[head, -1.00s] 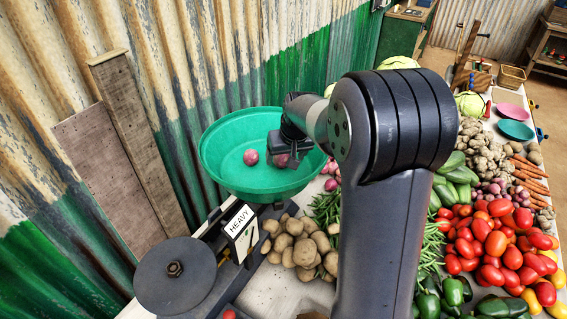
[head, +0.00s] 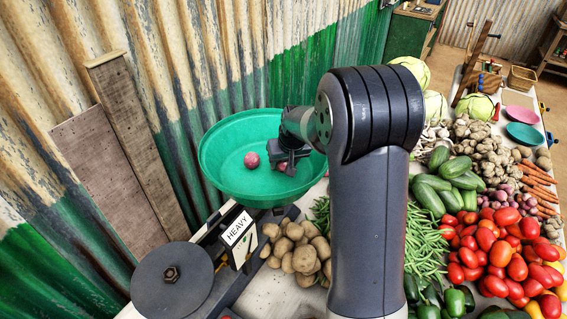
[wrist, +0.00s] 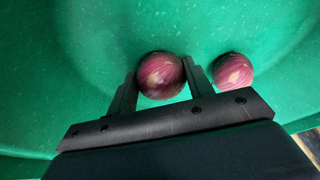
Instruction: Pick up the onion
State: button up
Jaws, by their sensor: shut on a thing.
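A purple-red onion (wrist: 160,76) sits between the two fingers of my gripper (wrist: 161,72) in the wrist view, and the fingers are shut on it. In the head view my gripper (head: 284,166) is inside the green bowl (head: 213,174) of the scale, with that onion mostly hidden by it. A second onion (head: 252,160) lies loose in the bowl, to the left of my gripper. It also shows in the wrist view (wrist: 233,71), just right of the right finger. Whether the held onion touches the bowl is hard to tell.
The scale's round weight (head: 172,284) and HEAVY sign (head: 238,228) stand in front of the bowl. Potatoes (head: 298,250), green beans (head: 427,243), tomatoes (head: 500,250) and cucumbers (head: 445,182) cover the table at right. A corrugated wall (head: 170,100) rises close behind the bowl.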

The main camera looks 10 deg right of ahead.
jog(key=c, duration=0.4)
notch_tip(320, 180, up, 10)
jog(key=shift+f+b, duration=0.15)
jog(key=shift+b, duration=0.55)
jog(key=shift+r+p, duration=3.3)
jog(key=shift+r, duration=0.2)
